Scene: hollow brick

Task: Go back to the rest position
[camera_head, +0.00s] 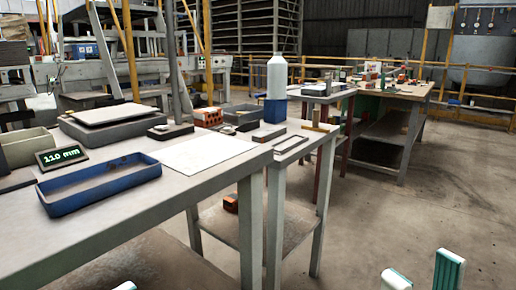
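My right gripper (422,268) shows at the bottom right edge, over the bare floor. Its two pale fingers with green edges stand apart with nothing visible between them. Only a small tip of my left gripper (125,286) shows at the bottom edge, below the front table, so its opening is hidden. A red hollow brick (208,117) with holes sits toward the back of the table, apart from both grippers.
The grey table (215,185) holds a blue tray (100,183), a 110 mm display (62,156), a white sheet (205,152) and a white bottle (277,76) over a blue holder. An orange item (231,203) lies on the lower shelf. The floor (400,215) at right is clear.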

